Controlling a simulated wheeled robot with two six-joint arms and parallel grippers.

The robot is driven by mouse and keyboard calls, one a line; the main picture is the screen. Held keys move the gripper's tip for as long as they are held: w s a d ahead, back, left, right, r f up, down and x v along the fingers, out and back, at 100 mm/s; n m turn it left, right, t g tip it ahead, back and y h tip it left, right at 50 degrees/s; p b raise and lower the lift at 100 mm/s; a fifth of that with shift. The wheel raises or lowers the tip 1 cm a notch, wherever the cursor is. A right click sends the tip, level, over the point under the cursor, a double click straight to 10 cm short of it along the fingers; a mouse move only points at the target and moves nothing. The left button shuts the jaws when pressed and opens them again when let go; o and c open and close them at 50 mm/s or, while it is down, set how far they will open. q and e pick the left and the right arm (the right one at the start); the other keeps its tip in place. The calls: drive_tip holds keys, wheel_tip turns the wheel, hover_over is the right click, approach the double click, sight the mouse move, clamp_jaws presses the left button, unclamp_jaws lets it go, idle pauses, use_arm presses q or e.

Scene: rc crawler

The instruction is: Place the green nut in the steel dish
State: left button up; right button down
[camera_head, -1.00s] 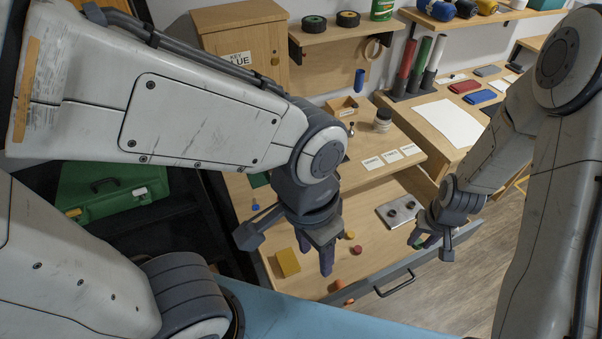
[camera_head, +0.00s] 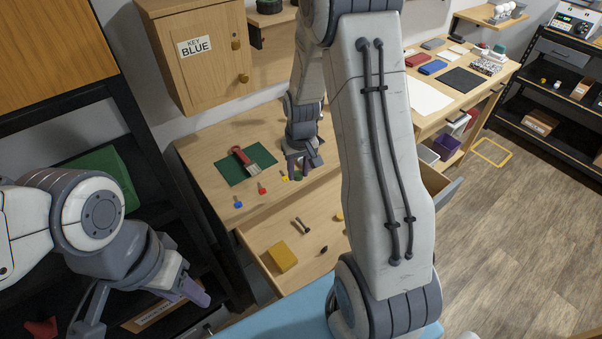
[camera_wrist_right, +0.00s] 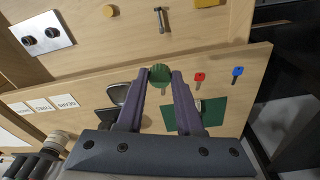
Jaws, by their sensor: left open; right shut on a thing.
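My right gripper (camera_head: 298,172) is over the tabletop beside the green mat. In the right wrist view its fingers (camera_wrist_right: 160,78) are shut on the green nut (camera_wrist_right: 160,73), held at their tips. A grey, metallic rounded thing (camera_wrist_right: 123,88), perhaps the steel dish, shows just left of the fingers, partly hidden behind one. A darker rounded shape lies below it. I cannot tell from the head view how the nut stands to the dish. My left gripper (camera_head: 140,312) is open and empty at the lower left, away from the table.
Blue (camera_head: 238,202) and red (camera_head: 262,188) keys lie near the table edge. The open drawer (camera_head: 268,232) holds a yellow block (camera_head: 282,257) and a bolt (camera_head: 301,226). My right arm hides the table's right part.

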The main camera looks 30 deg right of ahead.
drive_tip(key=d+r+m+b, duration=0.2)
drive_tip(key=d+b, duration=0.5)
drive_tip(key=d, duration=0.7)
drive_tip(key=w+a+f, duration=0.1)
drive_tip(key=w+f, duration=0.1)
drive_tip(key=w, duration=0.1)
drive_tip(key=w+a+f+p, duration=0.1)
drive_tip(key=w+f, duration=0.1)
drive_tip(key=w, duration=0.2)
drive_tip(key=w+a+f+p, duration=0.1)
drive_tip(key=w+f, duration=0.1)
drive_tip(key=w, duration=0.2)
drive_tip(key=shift+w+a+f, duration=0.2)
drive_tip(key=shift+a+f, duration=0.1)
drive_tip(key=shift+a, duration=0.05)
wheel_tip(320, 180, down, 3)
drive_tip(key=shift+f+p, duration=0.1)
drive_tip(key=shift+p, duration=0.55)
use_arm(q)
wheel_tip(320, 180, down, 6)
use_arm(e)
drive_tip(key=shift+f, duration=0.45)
use_arm(q)
drive_tip(key=shift+f, duration=0.1)
use_arm(e)
drive_tip(key=shift+f, duration=0.1)
drive_tip(key=c, duration=0.8)
unclamp_jaws()
drive_tip(key=shift+c, duration=0.2)
